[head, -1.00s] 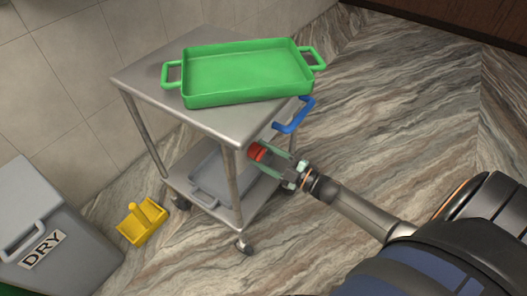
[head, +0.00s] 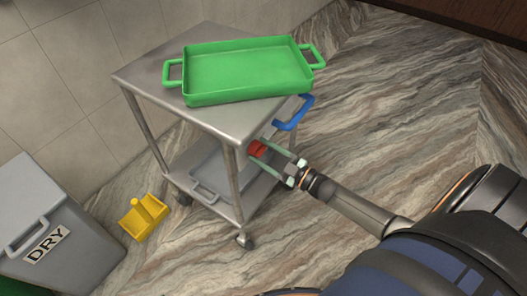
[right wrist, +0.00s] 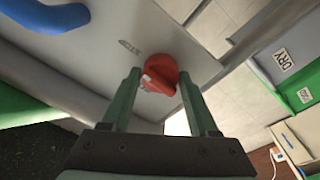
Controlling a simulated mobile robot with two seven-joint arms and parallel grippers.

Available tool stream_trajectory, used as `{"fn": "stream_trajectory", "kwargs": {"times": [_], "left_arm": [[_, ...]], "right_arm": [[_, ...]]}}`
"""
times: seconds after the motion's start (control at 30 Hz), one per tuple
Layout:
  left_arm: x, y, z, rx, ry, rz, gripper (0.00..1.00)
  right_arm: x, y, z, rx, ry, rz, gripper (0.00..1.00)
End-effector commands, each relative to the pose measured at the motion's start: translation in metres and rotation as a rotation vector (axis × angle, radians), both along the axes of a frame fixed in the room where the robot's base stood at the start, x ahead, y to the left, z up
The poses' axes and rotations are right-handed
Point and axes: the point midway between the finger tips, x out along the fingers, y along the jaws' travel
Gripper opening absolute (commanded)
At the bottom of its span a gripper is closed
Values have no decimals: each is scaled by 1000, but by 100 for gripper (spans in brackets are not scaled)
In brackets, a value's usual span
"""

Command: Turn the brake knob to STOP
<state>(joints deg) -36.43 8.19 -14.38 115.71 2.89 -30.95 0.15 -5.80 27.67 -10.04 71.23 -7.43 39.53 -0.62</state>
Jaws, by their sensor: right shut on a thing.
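The red brake knob (head: 256,147) is on the side of the grey metal cart (head: 150,72), below the blue handle. In the right wrist view the knob (right wrist: 160,73) has a raised grip with a white mark. The fingers partly cover the knob. My left gripper is out of view.
A green tray (head: 188,98) lies on the cart top, its right handle past the edge. The blue handle (head: 294,113) sticks out just above my right gripper. A yellow dustpan-like item (head: 143,217) and a grey DRY bin (head: 85,244) stand left. The floor at right is clear.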

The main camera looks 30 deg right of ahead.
Motion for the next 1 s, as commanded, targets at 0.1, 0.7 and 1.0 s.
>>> {"fn": "stream_trajectory", "kwargs": {"times": [0.1,0.7,1.0], "left_arm": [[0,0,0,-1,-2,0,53],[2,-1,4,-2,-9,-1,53],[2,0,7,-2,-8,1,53]], "right_arm": [[-2,3,-4,4,9,4,5],[-3,0,-1,1,2,1,88],[-50,-19,-7,1,8,2,88]]}}
